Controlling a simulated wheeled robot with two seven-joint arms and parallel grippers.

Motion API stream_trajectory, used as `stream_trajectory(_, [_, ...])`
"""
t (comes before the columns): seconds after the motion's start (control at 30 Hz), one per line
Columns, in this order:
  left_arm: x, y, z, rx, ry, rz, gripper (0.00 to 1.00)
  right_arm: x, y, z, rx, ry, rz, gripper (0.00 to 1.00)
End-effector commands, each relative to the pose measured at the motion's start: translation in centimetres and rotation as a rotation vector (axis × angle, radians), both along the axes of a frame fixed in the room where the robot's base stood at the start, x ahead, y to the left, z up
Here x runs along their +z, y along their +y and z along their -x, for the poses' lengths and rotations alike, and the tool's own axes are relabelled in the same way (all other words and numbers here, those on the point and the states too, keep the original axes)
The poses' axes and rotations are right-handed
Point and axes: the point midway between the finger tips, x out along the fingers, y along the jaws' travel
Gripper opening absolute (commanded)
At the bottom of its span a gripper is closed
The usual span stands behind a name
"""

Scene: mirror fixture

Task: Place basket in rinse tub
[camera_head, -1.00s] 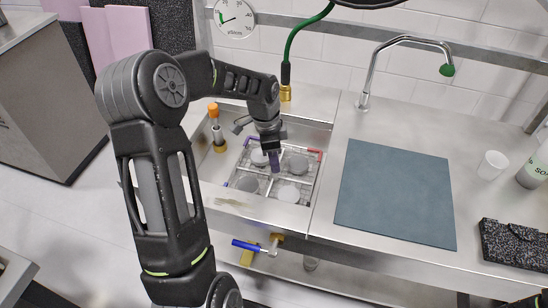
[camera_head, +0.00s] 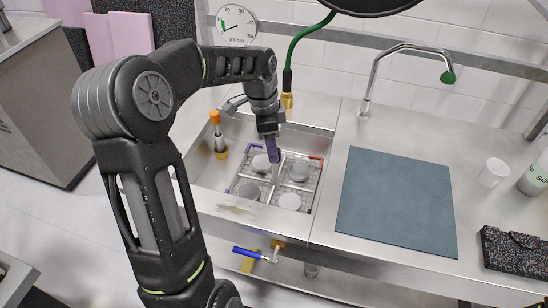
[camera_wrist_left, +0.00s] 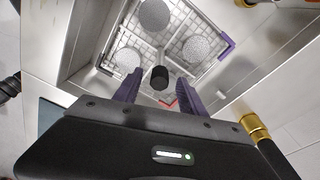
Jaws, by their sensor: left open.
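The wire basket (camera_head: 284,187) sits inside the steel rinse tub (camera_head: 208,176). It holds several pale round discs and has a thin upright post (camera_head: 276,174) at its middle. My left gripper (camera_head: 271,152) is above the basket, with its purple fingers pointing down. In the left wrist view the gripper (camera_wrist_left: 158,80) is open, its fingers apart on either side of the post's black knob (camera_wrist_left: 160,77) as seen from above. The basket (camera_wrist_left: 178,22) shows beyond them, with purple and red corner pieces. My right gripper is out of view.
An orange-topped tool (camera_head: 217,133) stands at the tub's left. A blue-handled valve (camera_head: 255,253) sticks out below the front edge. The counter on the right bears a grey mat (camera_head: 395,203), a faucet (camera_head: 366,85), a white cup (camera_head: 493,172) and a dark speckled case (camera_head: 514,249).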

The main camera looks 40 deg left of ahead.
Motion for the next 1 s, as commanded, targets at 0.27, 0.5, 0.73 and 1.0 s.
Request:
stream_trajectory(0.27, [3.7,0.3,0.3,-0.001,-0.001,-0.001,0.48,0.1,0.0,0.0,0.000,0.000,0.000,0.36])
stream_trajectory(0.5, [4.0,0.3,0.4,-0.001,0.001,0.001,0.48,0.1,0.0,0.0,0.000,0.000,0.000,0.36])
stream_trajectory(0.73, [3.9,0.3,0.3,0.000,0.001,0.001,0.48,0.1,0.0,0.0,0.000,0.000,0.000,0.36])
stream_trajectory(1.0, [3.9,0.3,0.3,0.000,0.001,0.001,0.48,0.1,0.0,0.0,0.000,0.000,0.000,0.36])
